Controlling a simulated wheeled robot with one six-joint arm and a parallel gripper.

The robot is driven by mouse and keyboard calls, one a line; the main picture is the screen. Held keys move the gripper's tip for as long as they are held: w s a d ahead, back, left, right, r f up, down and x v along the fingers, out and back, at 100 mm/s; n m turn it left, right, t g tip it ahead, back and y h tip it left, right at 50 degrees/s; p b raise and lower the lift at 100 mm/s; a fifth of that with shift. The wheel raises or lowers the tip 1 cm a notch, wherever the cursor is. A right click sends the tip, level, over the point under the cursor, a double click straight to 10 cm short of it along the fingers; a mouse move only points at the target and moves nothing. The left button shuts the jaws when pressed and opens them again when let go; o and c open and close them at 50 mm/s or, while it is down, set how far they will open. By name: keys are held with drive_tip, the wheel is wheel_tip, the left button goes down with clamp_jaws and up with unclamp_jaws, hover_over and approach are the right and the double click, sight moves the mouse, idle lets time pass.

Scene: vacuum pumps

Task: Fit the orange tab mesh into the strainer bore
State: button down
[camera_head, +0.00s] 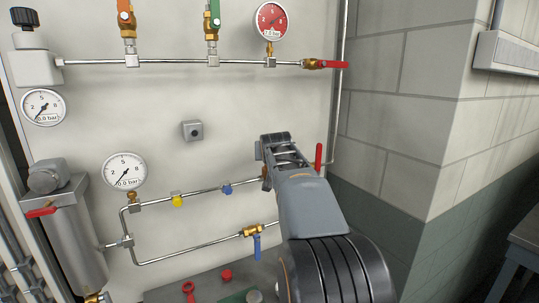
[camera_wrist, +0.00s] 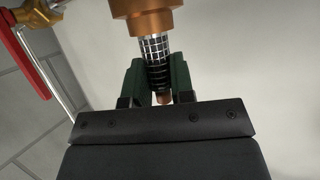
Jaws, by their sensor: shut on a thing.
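In the wrist view, my gripper (camera_wrist: 157,72) is shut on the mesh (camera_wrist: 154,48), a dark-and-silver gridded cylinder. Its orange tab (camera_wrist: 165,98) shows low between the fingers, near my gripper's body. The copper-coloured strainer body (camera_wrist: 150,22) is at the top of the wrist view, straight ahead of the mesh. The mesh's far end meets its narrower collar, and I cannot tell how far inside it is. The bore opening itself is hidden. In the head view, my arm covers the mesh and most of the strainer.
A red lever (camera_wrist: 22,60) on a brass valve is at the left of the wrist view. In the head view, a pipe with a yellow knob (camera_head: 177,201) and a blue knob (camera_head: 227,189) runs toward my arm. A blue-handled valve (camera_head: 255,240) is below.

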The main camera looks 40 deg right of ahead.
drive_tip(key=shift+r, duration=0.4)
drive_tip(key=shift+f, duration=0.3)
idle(1.0)
drive_tip(key=shift+f+b, duration=1.25)
drive_tip(key=shift+r, duration=0.15)
drive_tip(key=shift+r+p, duration=1.05)
drive_tip(key=shift+r, duration=0.45)
drive_tip(key=shift+r, duration=0.15)
idle(0.3)
drive_tip(key=shift+f+b, duration=1.6)
drive_tip(key=shift+b, duration=0.1)
idle(0.4)
drive_tip(key=c, duration=0.9)
unclamp_jaws()
